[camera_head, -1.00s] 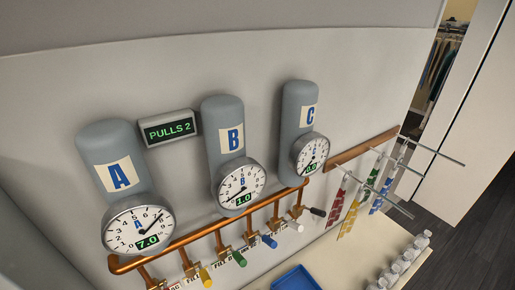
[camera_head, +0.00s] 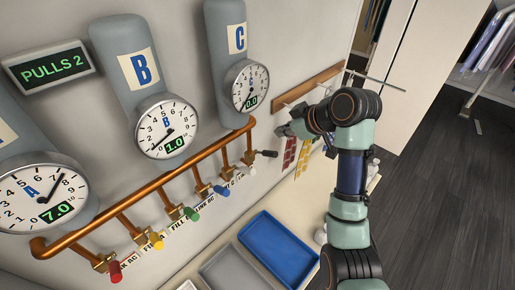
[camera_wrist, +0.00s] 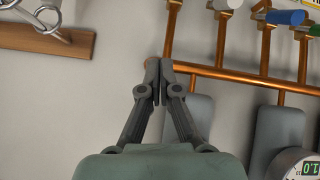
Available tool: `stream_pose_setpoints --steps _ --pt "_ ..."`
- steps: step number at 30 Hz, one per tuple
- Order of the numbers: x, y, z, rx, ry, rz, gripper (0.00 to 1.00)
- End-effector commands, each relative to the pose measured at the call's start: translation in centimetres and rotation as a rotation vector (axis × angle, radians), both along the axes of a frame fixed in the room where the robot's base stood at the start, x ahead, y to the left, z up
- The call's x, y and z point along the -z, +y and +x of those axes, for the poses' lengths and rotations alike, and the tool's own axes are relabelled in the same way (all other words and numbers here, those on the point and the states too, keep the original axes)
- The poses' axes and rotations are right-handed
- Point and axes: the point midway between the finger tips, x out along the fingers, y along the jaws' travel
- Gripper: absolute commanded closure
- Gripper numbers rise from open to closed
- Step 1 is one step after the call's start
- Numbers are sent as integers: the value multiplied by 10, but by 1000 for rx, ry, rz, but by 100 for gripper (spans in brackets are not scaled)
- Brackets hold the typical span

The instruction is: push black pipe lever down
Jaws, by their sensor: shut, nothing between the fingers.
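The black pipe lever (camera_head: 267,153) sticks out from the right end of the copper pipe rack (camera_head: 160,196). In the wrist view its dark end (camera_wrist: 175,4) shows at the top edge, partly cut off. My gripper (camera_head: 281,131) is shut and empty, by the wall just above and right of the lever in the head view. In the wrist view the shut fingertips (camera_wrist: 158,68) are in front of the wall and the copper pipe's end. I see no contact with the lever.
White (camera_head: 243,170), blue (camera_head: 221,190), green (camera_head: 191,214), yellow (camera_head: 156,241) and red (camera_head: 115,271) levers line the pipe to the left. Gauge C (camera_head: 249,87) is above. A blue tray (camera_head: 280,250) lies below.

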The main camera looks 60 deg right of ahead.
Motion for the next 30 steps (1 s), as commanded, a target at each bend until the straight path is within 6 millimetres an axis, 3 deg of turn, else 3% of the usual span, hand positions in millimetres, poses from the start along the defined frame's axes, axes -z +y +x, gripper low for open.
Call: stream_pose_setpoints --steps 11,25,30 --pt "5 0 6 -1 0 2 100" --pt "70 -20 72 -1 2 3 100" --pt "92 -23 55 3 0 1 100"
